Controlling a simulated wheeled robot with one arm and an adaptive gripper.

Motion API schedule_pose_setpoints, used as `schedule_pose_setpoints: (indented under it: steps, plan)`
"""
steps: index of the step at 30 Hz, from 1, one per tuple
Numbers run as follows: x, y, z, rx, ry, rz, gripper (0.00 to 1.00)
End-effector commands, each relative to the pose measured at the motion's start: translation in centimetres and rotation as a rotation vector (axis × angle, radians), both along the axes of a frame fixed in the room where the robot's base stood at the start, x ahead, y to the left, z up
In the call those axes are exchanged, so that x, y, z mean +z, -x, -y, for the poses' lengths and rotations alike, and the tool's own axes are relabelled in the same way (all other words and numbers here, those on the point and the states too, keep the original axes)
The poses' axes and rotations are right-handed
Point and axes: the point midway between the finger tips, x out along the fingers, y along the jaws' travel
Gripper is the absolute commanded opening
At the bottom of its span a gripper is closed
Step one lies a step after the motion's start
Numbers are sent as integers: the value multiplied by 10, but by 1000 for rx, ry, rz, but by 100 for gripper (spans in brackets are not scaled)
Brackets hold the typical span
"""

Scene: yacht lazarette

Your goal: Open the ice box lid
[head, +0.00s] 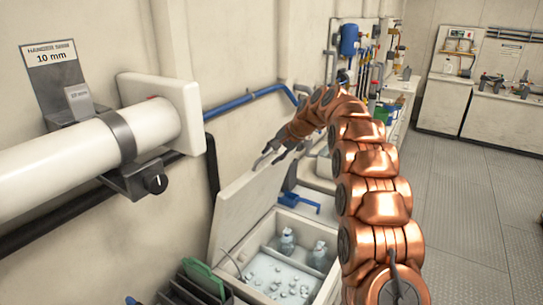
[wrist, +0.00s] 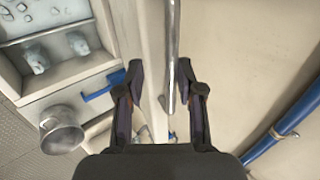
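The ice box (head: 322,283) stands open at the lower middle of the head view. Its pale lid (head: 243,210) is raised and tilted back toward the wall. In the wrist view the lid (wrist: 150,35) shows nearly edge-on, with a grey metal bar (wrist: 172,55), seemingly its handle, along it. My gripper (head: 268,158) is at the lid's upper edge. In the wrist view its dark fingers (wrist: 160,88) are apart, either side of the lid edge and bar, with gaps visible. Contact is not clear in the head view.
Bottles (head: 288,240) and ice (head: 278,278) lie inside the box. A blue scoop-like item (head: 298,202) is behind it. A blue pipe (head: 245,100) runs along the wall near the lid. A large white cylinder (head: 80,150) fills the left. Grey floor (head: 460,200) is clear at right.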

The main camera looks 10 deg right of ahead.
Motion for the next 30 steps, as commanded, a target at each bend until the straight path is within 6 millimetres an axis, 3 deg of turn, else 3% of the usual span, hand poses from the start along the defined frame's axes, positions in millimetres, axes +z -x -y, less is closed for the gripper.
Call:
schedule_pose_setpoints:
  steps: [18, 29, 30]
  plan:
    - [80, 43, 47, -3, -1, 5, 37]
    - [86, 47, 51, -2, -1, 2, 37]
    - [86, 47, 50, -1, 0, 3, 32]
